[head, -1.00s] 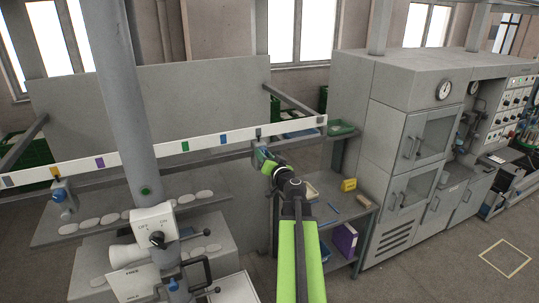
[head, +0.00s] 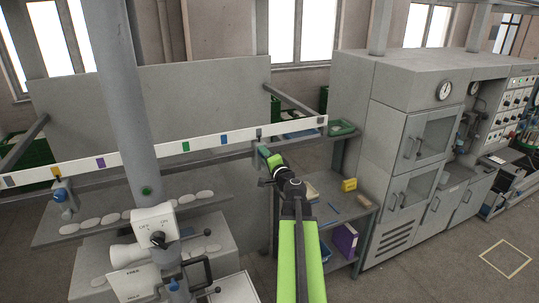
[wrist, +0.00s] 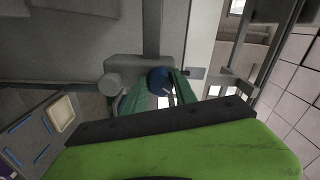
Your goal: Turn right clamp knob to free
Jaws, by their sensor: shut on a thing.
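The right clamp knob (wrist: 158,80) is blue and round, on a grey clamp block (wrist: 125,72) in the wrist view. My gripper (wrist: 162,92) has its green fingers on either side of the knob and is shut on it. A small pale mark shows near the knob's lower right edge. In the head view my gripper (head: 265,160) is at the right end of the long white rail (head: 215,142), just under the grey clamp. My gripper hides the knob there, and its exact angle is hard to read.
A similar left clamp with a blue knob (head: 61,195) hangs from the rail's left part. A shelf unit (head: 362,208) with a yellow box (head: 349,184) and a purple binder (head: 345,240) stands right of my arm. Open floor lies at lower right.

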